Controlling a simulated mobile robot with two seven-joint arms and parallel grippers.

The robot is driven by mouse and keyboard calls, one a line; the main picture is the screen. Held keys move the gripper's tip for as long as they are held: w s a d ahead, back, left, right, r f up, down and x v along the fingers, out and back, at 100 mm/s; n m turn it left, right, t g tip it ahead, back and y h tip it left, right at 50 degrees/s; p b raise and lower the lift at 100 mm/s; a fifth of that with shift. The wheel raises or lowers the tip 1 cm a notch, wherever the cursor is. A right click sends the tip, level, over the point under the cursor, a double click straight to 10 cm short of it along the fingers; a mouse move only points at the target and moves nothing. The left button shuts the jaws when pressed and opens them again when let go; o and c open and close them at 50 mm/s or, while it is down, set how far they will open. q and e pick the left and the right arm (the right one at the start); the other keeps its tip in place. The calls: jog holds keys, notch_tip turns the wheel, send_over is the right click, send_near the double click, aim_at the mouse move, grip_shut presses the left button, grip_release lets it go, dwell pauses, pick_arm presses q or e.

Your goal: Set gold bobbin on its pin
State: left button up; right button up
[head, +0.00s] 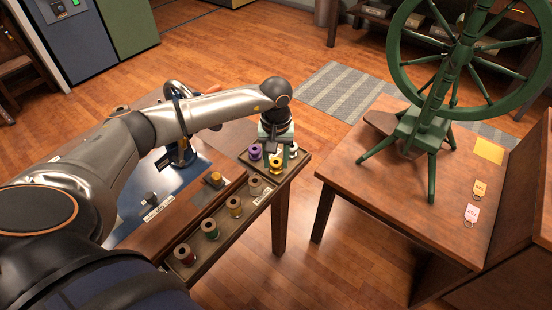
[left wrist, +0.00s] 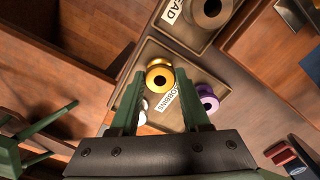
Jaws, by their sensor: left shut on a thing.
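The gold bobbin (head: 276,167) is at the bobbin tray (head: 300,163), on the near side of my left gripper (head: 275,152). In the left wrist view the gold bobbin (left wrist: 159,76) sits between the fingertips of my left gripper (left wrist: 160,80), which is shut on it. I cannot tell whether the bobbin touches the tray. A purple bobbin (head: 255,152) stands to its left and a white bobbin (head: 293,150) to its right. I cannot make out a pin for the gold bobbin. My right gripper is not in view.
A rack (head: 196,243) with several thread spools runs along the table edge near the tray. A blue machine (head: 180,153) stands behind it at left. A green spinning wheel (head: 424,128) stands on a wooden table (head: 375,172) at right. Open floor lies between the tables.

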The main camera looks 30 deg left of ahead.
pick_arm(q)
jog(key=shift+r, duration=0.3)
jog(key=shift+c, duration=0.6)
jog(key=shift+r+p, duration=1.55)
jog(key=shift+r, duration=0.65)
